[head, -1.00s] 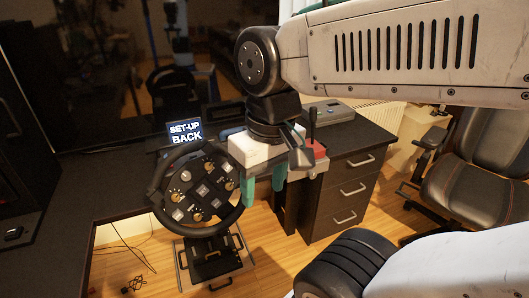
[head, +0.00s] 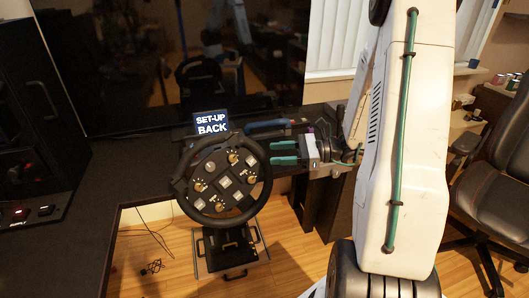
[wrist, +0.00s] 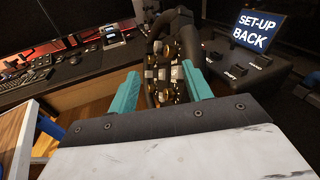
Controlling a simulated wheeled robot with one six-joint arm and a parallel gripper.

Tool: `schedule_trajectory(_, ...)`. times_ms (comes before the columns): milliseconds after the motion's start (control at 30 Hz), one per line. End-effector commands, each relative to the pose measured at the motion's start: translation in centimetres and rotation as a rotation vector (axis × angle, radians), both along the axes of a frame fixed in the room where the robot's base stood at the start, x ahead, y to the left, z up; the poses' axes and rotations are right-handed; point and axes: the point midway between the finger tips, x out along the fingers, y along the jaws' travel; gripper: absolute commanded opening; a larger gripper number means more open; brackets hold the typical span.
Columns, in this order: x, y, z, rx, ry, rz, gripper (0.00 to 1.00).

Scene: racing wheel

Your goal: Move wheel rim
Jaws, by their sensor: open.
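The black racing wheel (head: 221,179) stands at the desk edge, its face carrying several knobs and buttons. Its dark rim also shows in the wrist view (wrist: 184,21), edge-on beyond the fingers. My gripper (head: 271,153) is just right of the rim in the head view, with its teal fingers pointing left toward it. In the wrist view my gripper (wrist: 160,88) has its two teal fingers spread apart, with the wheel between and beyond them. The gripper is open and holds nothing. I cannot tell whether a finger touches the rim.
A screen reading SET-UP BACK (head: 211,122) sits just behind the wheel. The black desk (head: 130,165) extends left. Pedals (head: 231,249) stand on the floor below. A black chair (head: 495,150) is at the right. A large dark monitor (head: 110,60) stands at the back.

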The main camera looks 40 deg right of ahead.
Motion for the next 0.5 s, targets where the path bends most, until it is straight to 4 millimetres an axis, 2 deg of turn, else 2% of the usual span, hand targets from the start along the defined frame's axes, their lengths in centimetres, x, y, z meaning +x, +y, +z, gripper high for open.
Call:
schedule_trajectory(33, 0.2, -1.5, -1.1, 0.045, 0.015, -0.062, 0.49)
schedule_trajectory(100, 0.4, -3.0, -2.0, 0.088, 0.024, -0.123, 0.49)
schedule_trajectory(200, 0.6, -4.2, -2.8, 0.12, 0.032, -0.175, 0.49)
schedule_trajectory(333, 1.3, -3.9, -3.0, 0.133, 0.034, -0.19, 0.49)
schedule_trajectory(500, 3.3, -1.9, -3.0, 0.131, 0.034, -0.185, 0.49)
